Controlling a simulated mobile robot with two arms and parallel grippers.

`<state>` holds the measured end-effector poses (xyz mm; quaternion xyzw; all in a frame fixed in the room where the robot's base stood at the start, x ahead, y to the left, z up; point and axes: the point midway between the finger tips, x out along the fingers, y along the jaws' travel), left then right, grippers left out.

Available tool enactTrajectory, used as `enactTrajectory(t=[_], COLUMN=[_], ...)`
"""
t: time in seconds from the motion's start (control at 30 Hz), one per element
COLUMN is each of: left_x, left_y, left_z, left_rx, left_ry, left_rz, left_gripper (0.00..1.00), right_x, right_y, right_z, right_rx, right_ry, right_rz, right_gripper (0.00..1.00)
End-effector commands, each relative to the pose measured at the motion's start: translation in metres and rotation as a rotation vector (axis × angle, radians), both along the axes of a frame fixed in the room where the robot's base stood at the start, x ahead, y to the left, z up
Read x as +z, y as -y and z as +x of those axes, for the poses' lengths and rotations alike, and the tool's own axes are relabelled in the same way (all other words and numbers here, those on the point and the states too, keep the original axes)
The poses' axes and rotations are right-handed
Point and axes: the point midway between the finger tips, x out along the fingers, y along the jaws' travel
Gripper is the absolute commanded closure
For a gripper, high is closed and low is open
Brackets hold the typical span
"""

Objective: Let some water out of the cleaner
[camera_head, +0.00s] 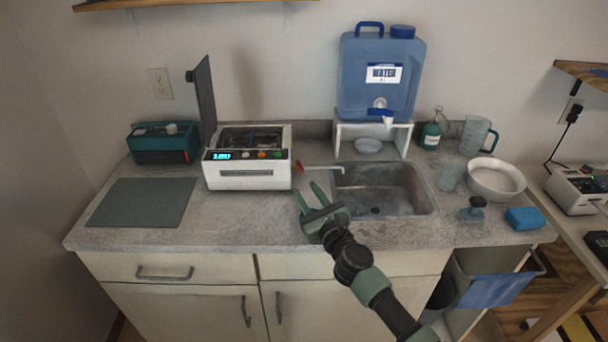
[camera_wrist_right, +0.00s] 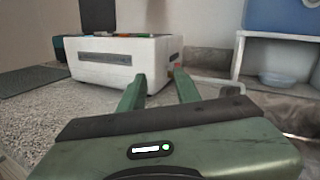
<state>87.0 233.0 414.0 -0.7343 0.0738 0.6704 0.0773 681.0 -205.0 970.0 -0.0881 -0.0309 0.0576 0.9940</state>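The cleaner (camera_head: 248,180) is a white box with a lit display, coloured knobs and an opened dark lid (camera_head: 204,98) at its left. Its tank is open on top and looks dark inside. A red valve handle (camera_head: 299,166) sits at its right side, with a pale drain pipe (camera_head: 325,169) running right to the sink (camera_head: 400,202). My right gripper (camera_head: 309,191) is open and empty, just in front of the valve and apart from it. In the right wrist view the cleaner (camera_wrist_right: 110,62) stands beyond the open fingers (camera_wrist_right: 160,84); the valve is mostly hidden. My left gripper is not in view.
A blue water container (camera_head: 357,95) stands on a white stand (camera_head: 340,142) behind the sink. A grey mat (camera_head: 142,203) and a teal box (camera_head: 163,150) lie left. A white bowl (camera_head: 497,182), cups and a blue sponge (camera_head: 524,219) stand right. Counter before the cleaner is clear.

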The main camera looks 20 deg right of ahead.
Motion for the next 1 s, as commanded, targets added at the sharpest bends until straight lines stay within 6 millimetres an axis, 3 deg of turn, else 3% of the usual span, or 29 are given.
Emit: enactTrajectory(t=[0.1,0.2,0.63,1.0], left_x=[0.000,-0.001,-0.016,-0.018], left_y=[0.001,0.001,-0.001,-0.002], left_z=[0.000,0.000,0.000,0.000], left_rx=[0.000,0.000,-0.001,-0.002], left_ry=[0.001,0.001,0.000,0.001], left_rz=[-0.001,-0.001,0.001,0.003], left_gripper=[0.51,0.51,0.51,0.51], right_x=[-0.006,-0.009,-0.011,-0.009], right_y=[0.020,0.025,0.023,0.023], right_z=[0.013,0.020,0.081,0.094], right_rx=[-0.067,-0.088,-0.088,-0.086], right_ry=[-0.049,-0.065,-0.065,-0.066], right_rz=[0.137,0.179,0.178,0.177], right_gripper=[0.67,0.67,0.67,0.67])
